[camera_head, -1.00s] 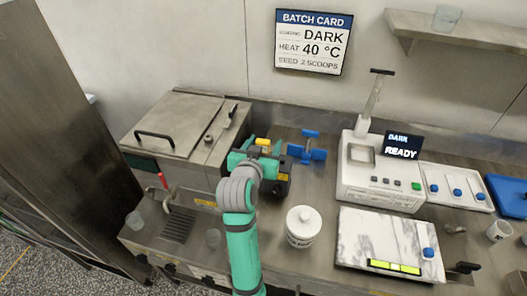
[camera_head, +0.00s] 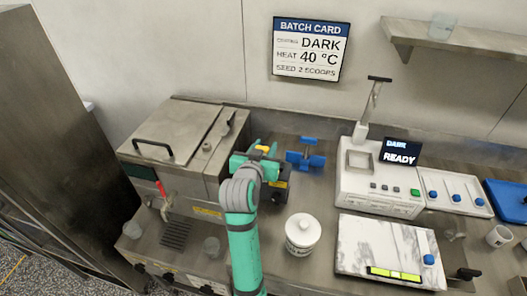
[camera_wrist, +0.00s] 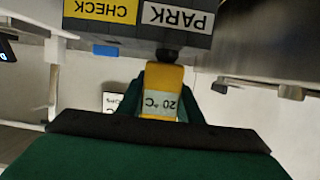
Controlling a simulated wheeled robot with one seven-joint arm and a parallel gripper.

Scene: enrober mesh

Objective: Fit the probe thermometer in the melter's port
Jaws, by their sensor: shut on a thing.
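The probe thermometer has a yellow head (camera_wrist: 160,80) with a display reading 20 °C; it also shows in the head view (camera_head: 267,149). My gripper (camera_wrist: 163,95) is shut on this head, with a green finger on each side. A black collar on the thermometer meets a grey block (camera_wrist: 190,40) labelled PARK and CHECK, on the PARK side. The stem is hidden, so I cannot tell how deep it sits. The steel melter (camera_head: 175,140) stands left of my gripper. A small round fitting (camera_head: 207,147) is on its top, perhaps the port.
A blue valve-like part (camera_head: 305,154) lies right of my gripper. A white lidded jar (camera_head: 302,235) stands in front, and a white machine reading READY (camera_head: 380,180) is further right.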

